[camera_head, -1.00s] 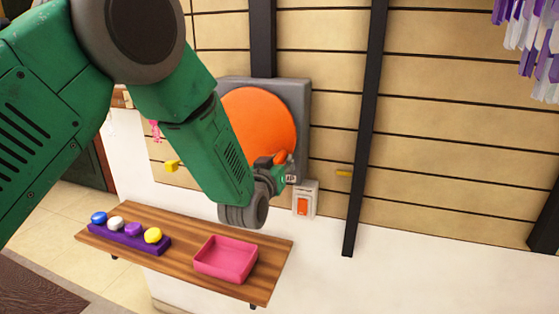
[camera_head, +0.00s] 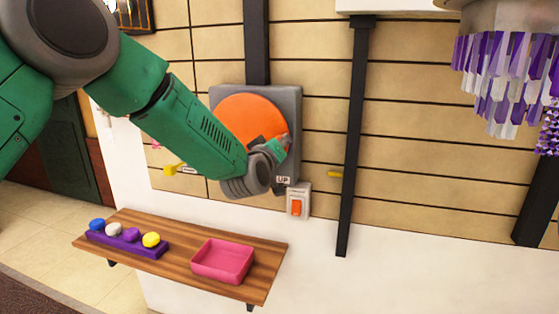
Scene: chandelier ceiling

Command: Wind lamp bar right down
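An orange disc (camera_head: 248,112) is set in a grey box (camera_head: 292,104) on the wall. My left gripper (camera_head: 279,149) is in front of the disc's lower right part, above a small "UP" label (camera_head: 283,180). Its fingers are small and partly hidden, so I cannot tell whether they hold a handle. No crank handle shows clearly. The purple and white chandelier (camera_head: 497,75) hangs at the upper right. My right gripper is not in view.
A wooden shelf (camera_head: 190,264) below holds a pink tray (camera_head: 222,263) and a purple rack (camera_head: 128,243) with several coloured balls. A switch with an orange rocker (camera_head: 297,207) is below the box. A black vertical bar (camera_head: 352,140) stands right of it. Yellow pegs (camera_head: 335,174) stick out of the wall.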

